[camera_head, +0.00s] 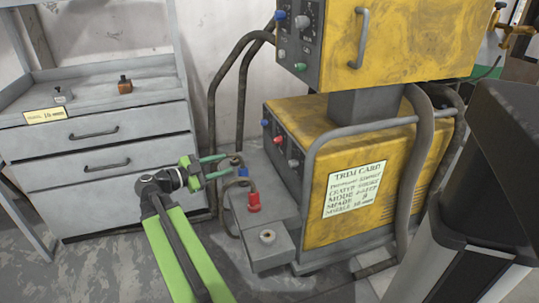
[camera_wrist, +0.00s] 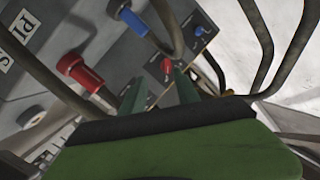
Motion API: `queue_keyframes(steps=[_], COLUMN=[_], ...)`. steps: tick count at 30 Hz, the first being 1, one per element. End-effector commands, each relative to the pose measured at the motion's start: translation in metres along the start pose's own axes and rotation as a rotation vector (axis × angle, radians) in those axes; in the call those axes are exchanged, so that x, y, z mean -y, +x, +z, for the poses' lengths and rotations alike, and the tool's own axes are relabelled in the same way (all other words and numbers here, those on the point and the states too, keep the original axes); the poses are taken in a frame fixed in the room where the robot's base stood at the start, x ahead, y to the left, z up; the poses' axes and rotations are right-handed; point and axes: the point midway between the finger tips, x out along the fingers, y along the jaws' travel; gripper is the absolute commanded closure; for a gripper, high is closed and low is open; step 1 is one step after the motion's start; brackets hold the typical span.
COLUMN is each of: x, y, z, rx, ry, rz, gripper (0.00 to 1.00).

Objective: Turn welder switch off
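The yellow welder (camera_head: 340,215) stands right of centre in the head view. A dark control panel (camera_head: 283,150) on its lower left face carries a red switch or knob (camera_head: 278,140), a pale knob (camera_head: 293,163) and a small blue part. My gripper (camera_head: 229,164) is left of this panel, its two green fingers apart and nothing between them. In the wrist view, a red switch (camera_wrist: 167,66) on the dark panel appears just beyond and between the fingertips (camera_wrist: 158,82). A blue knob (camera_wrist: 200,31) is beside it. I cannot tell whether the fingers touch the switch.
Red (camera_head: 254,202) and blue cable plugs sit on a grey base in front of the panel, with cables looping near my gripper. A grey drawer cabinet (camera_head: 95,150) stands at left. An upper yellow unit (camera_head: 400,45) overhangs the welder. A dark bin-like object (camera_head: 490,170) is at right.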

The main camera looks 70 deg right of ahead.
Motion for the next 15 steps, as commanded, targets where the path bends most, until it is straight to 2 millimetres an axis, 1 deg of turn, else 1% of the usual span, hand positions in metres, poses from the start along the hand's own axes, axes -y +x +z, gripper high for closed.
queue_keyframes(steps=[1,2,3,5,8,11,14,15], x=[0.000,0.002,0.003,0.005,0.006,0.005,0.006,0.005], y=[0.012,0.016,0.020,0.023,0.024,0.031,0.048,0.057], z=[-0.007,-0.013,-0.019,-0.024,-0.026,-0.027,-0.029,-0.030], rx=[-0.049,-0.073,-0.096,-0.114,-0.120,-0.120,-0.120,-0.120], ry=[0.068,0.104,0.139,0.169,0.179,0.178,0.177,0.177], rz=[-0.011,-0.019,-0.029,-0.037,-0.040,-0.038,-0.036,-0.035], gripper=[0.62,0.62,0.62,0.62,0.62,0.62,0.62,0.62])
